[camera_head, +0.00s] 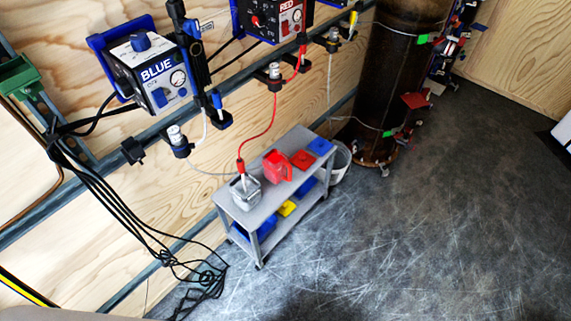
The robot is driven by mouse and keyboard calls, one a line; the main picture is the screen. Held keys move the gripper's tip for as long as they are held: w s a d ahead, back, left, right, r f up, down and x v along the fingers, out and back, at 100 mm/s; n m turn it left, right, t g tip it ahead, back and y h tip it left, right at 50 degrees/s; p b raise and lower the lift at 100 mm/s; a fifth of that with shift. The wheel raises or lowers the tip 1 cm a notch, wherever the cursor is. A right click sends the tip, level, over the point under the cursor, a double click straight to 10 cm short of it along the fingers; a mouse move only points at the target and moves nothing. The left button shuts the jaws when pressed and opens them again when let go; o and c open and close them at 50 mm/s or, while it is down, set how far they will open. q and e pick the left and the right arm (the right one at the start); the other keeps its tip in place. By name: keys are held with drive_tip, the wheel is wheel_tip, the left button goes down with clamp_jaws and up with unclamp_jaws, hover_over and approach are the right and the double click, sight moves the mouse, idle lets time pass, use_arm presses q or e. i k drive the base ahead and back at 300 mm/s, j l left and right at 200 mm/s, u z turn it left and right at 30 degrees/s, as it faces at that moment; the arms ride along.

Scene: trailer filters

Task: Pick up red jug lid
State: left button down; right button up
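A red jug (277,167) stands on the top of a grey cart (246,217) near the wall. A flat red piece (303,160), which looks like the red jug lid, lies on the cart top just right of the jug. A flat blue piece (320,146) lies beyond it at the cart's far right end. Neither of my grippers is in view.
A silver-grey container (244,192) with a red hose end stands at the cart's left. Blue items (266,226) and a yellow piece (287,208) are on the lower shelf. A bucket (341,163) and tall dark cylinder (393,75) stand behind. Floor at right is open.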

sight(302, 159)
drive_tip(key=i+l+u, duration=0.2)
drive_tip(key=u, duration=0.25)
drive_tip(key=i+l+u, duration=0.15)
drive_tip(key=l+u, duration=0.2)
drive_tip(key=u, duration=0.15)
